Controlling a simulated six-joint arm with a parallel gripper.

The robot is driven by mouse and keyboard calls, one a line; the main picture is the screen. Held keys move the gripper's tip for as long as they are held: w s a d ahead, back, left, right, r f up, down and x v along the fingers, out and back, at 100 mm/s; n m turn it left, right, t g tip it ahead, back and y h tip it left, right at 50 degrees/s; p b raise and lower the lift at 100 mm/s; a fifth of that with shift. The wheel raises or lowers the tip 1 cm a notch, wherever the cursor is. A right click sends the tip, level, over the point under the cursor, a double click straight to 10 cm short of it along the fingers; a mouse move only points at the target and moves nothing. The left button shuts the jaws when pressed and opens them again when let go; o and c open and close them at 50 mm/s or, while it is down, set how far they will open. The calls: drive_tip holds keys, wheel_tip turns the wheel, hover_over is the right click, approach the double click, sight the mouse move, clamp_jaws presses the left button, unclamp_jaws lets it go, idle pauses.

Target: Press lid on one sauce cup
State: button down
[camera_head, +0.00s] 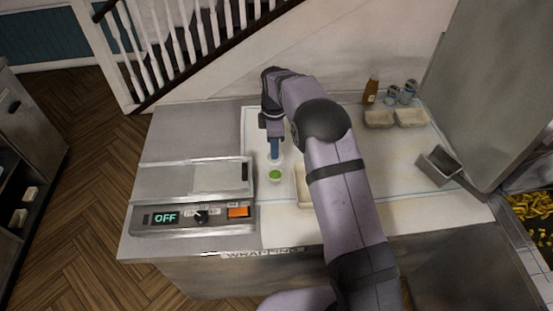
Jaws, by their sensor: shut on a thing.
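A small sauce cup with green sauce (275,176) stands on the white worktop, left of the middle of the view. My gripper (274,156) points down just behind the cup, with its blue fingers close together. A pale, thin lid (279,161) shows at the fingertips, and my gripper is shut on it. The lid is small and faint here. It looks just behind the cup in the picture, and I cannot tell its exact height or whether it touches the cup.
A steel machine with an "OFF" display (165,217) stands left of the cup. A pale tray (304,188) is partly hidden by my arm. A brown bottle (371,91), small cans (408,91) and beige containers (411,118) stand at the back right. A metal scoop (438,165) lies right.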

sight(275, 163)
drive_tip(key=shift+s, duration=0.4)
drive_tip(key=shift+f, duration=0.15)
drive_tip(key=shift+f+b, duration=2.15)
drive_tip(key=shift+f, duration=0.9)
drive_tip(key=shift+f, duration=0.15)
idle(0.6)
drive_tip(key=c, duration=1.3)
unclamp_jaws()
drive_tip(key=shift+c, duration=0.2)
drive_tip(key=shift+r, duration=0.2)
drive_tip(key=shift+r+p, duration=2.55)
drive_tip(key=shift+r, duration=0.75)
